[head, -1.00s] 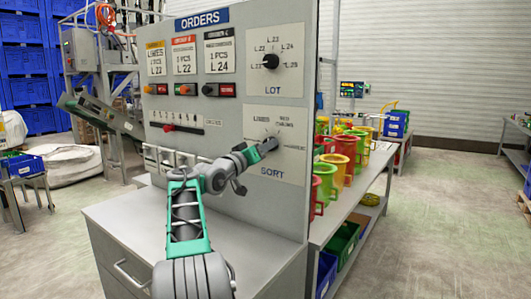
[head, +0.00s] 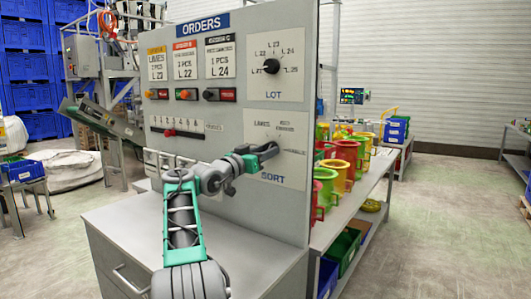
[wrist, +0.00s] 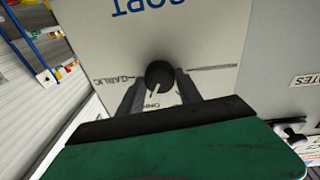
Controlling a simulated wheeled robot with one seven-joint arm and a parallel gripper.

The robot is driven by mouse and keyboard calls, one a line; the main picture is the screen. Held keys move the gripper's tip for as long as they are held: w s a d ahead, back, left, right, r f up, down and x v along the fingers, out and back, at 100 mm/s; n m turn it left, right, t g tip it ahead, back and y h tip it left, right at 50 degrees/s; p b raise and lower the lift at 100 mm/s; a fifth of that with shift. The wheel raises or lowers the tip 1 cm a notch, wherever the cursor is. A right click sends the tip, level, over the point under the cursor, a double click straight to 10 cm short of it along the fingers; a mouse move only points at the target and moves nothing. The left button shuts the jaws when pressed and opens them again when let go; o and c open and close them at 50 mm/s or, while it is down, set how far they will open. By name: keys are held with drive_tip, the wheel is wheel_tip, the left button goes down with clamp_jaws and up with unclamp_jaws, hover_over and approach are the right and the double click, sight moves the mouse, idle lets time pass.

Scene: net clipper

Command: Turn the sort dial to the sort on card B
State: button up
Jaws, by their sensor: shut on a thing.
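The sort dial (wrist: 160,73) is a round black knob on the pale SORT plate (head: 290,165). Its white pointer line runs down and slightly left in the upside-down wrist view, toward a partly hidden label reading like "ONIO...". A label reading "GARLIC" lies to its left there. My gripper (wrist: 159,80) has one finger on each side of the knob, shut on it. In the head view my gripper (head: 268,149) covers the dial. Card B (head: 186,58), the red-topped middle card, shows "1 PCS L 22"; its sort name is too small to read.
The lot dial (head: 271,66) is above the SORT plate. A slider (head: 169,133) and white switches (head: 160,160) are left of my arm. A grey cabinet top (head: 125,225) lies below. Coloured buckets (head: 345,155) stand on a bench right of the panel.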

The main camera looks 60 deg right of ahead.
drive_tip(key=o, duration=1.4)
drive_tip(key=shift+c, duration=0.2)
drive_tip(key=b+v, duration=0.1)
drive_tip(key=v, duration=0.7)
